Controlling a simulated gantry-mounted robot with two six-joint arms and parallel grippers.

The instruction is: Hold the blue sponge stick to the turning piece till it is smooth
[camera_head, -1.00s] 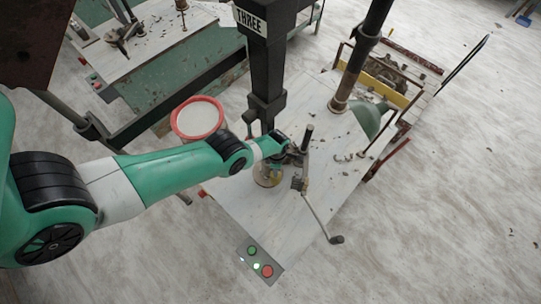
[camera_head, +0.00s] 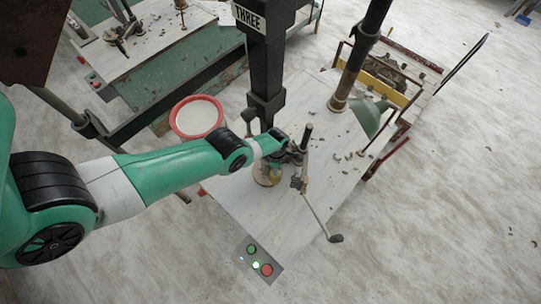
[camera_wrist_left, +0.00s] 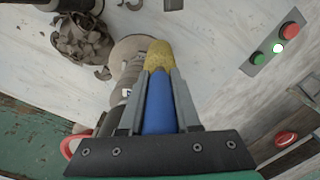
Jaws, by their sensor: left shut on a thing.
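My left gripper (camera_wrist_left: 160,95) is shut on the blue sponge stick (camera_wrist_left: 159,108). The stick points away from the wrist, with its yellow sponge tip (camera_wrist_left: 159,56) past the fingertips. The round, pale turning piece (camera_wrist_left: 129,52) lies beside and partly behind the sponge in the left wrist view. The sponge overlaps its right edge there; I cannot tell whether they touch. In the head view my left gripper (camera_head: 288,152) is over the machine, just above and right of the piece (camera_head: 267,174); the stick is mostly hidden. My right gripper is not in view.
Curled clay trimmings (camera_wrist_left: 82,42) lie left of the piece. A control panel with green and red buttons (camera_head: 257,261) sits at the table's near corner, one green light lit. A crank handle (camera_head: 322,218) stands right of the gripper. A red-rimmed bucket (camera_head: 197,117) is beyond my arm.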

